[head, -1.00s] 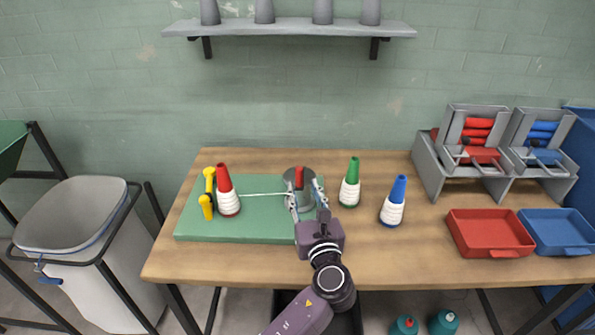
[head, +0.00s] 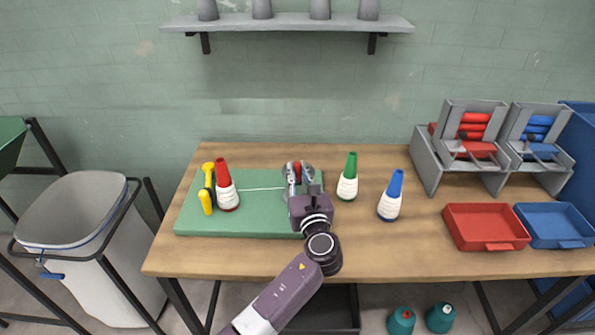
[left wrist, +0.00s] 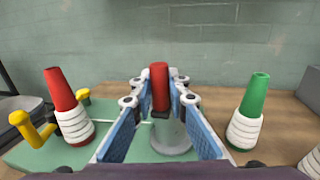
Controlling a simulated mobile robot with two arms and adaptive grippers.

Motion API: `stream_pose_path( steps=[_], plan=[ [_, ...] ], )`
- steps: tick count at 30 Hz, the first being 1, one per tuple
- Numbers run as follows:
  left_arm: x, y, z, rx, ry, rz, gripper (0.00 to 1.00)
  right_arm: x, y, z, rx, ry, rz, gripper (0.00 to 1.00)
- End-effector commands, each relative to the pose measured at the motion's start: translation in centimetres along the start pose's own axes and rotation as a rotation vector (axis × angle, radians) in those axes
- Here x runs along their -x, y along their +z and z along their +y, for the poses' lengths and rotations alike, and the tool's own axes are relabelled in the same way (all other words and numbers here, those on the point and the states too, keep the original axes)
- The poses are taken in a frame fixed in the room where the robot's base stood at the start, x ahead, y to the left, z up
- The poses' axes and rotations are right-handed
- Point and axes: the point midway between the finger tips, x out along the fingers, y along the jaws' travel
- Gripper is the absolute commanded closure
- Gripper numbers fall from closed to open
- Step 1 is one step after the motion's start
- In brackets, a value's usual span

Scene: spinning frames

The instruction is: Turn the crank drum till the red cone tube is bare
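The red cone tube (head: 223,174) stands on the left of the green board, its lower part wrapped in white yarn (head: 228,198). A white strand runs from it to the grey crank drum (head: 309,176). The drum's upright red handle (left wrist: 160,88) is between the fingers of my left gripper (head: 298,174). My gripper and wrist hide much of the drum in the head view. My right gripper is not in view.
The green board (head: 255,222) lies on the wooden table. A yellow-handled part (head: 207,188) stands left of the red cone. Green (head: 348,178) and blue (head: 391,196) yarn cones stand to the right. Red (head: 487,228) and blue (head: 553,226) trays and racks are farther right.

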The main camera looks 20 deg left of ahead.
Motion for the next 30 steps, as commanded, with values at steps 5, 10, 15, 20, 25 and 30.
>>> stream_pose_path(
  steps=[5,10,15,20,25,30],
  plan=[
    [0.0,0.0,0.0,0.000,0.000,0.000,1.00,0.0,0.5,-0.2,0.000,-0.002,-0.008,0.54],
    [0.0,0.0,0.0,0.000,0.000,0.000,1.00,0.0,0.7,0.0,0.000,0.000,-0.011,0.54],
    [0.0,0.1,0.2,-0.002,-0.015,0.001,1.00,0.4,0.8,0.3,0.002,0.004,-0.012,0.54],
    [-0.1,0.3,0.7,-0.005,-0.068,-0.001,1.00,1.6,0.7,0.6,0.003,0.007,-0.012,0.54],
    [-0.4,0.4,1.5,-0.009,-0.178,0.000,1.00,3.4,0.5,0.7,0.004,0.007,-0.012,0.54],
    [-0.9,0.2,2.5,-0.011,-0.328,0.000,1.00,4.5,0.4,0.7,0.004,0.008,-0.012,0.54]
  ],
)
